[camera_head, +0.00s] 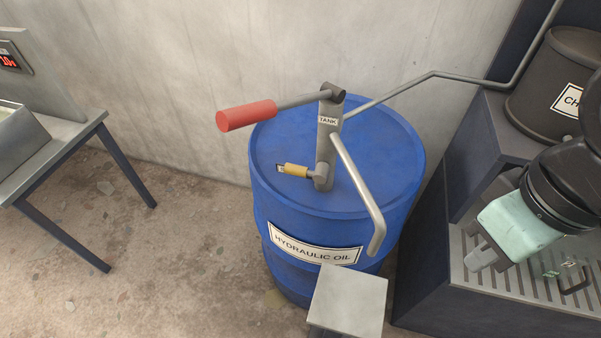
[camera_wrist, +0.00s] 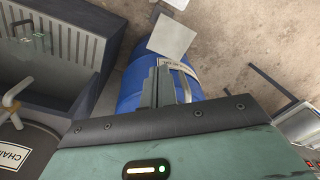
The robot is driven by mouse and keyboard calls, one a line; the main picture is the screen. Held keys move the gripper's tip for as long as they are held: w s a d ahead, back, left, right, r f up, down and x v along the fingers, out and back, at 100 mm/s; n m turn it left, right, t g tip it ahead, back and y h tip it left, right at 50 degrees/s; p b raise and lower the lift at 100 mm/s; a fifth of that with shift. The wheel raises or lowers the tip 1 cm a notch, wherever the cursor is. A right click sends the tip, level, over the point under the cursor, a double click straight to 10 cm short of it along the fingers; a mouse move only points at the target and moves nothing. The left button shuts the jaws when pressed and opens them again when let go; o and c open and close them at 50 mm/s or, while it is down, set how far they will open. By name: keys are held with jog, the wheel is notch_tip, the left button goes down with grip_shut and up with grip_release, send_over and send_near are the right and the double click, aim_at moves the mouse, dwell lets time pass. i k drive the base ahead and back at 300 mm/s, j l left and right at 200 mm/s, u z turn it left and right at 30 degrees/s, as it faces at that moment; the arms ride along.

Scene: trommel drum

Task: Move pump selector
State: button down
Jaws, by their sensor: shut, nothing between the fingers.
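The hand pump (camera_head: 326,135) stands on top of the blue hydraulic oil drum (camera_head: 285,210), with a plate reading TANK near its head. A small yellow-handled lever (camera_head: 295,170) points left from the pump's base; it looks like the selector. A red-gripped crank handle (camera_head: 247,115) reaches left from the pump's top. My gripper (camera_head: 476,262) is at the right, over the slatted bench, well apart from the pump. Its fingers are shut and empty in the wrist view (camera_wrist: 165,84).
A bent spout (camera_head: 362,190) hangs over the drum's front, above a square grey plate (camera_head: 348,300). A pipe (camera_head: 400,87) runs right from the pump. A dark bench (camera_head: 430,270) with a black drum (camera_head: 535,85) stands right. A table (camera_head: 80,135) stands left, with open floor between.

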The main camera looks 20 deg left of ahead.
aim_at(321, 175)
jog(key=j+u, duration=0.25)
jog(key=u, duration=0.15)
jog(key=j+u, duration=0.5)
jog(key=u, duration=0.25)
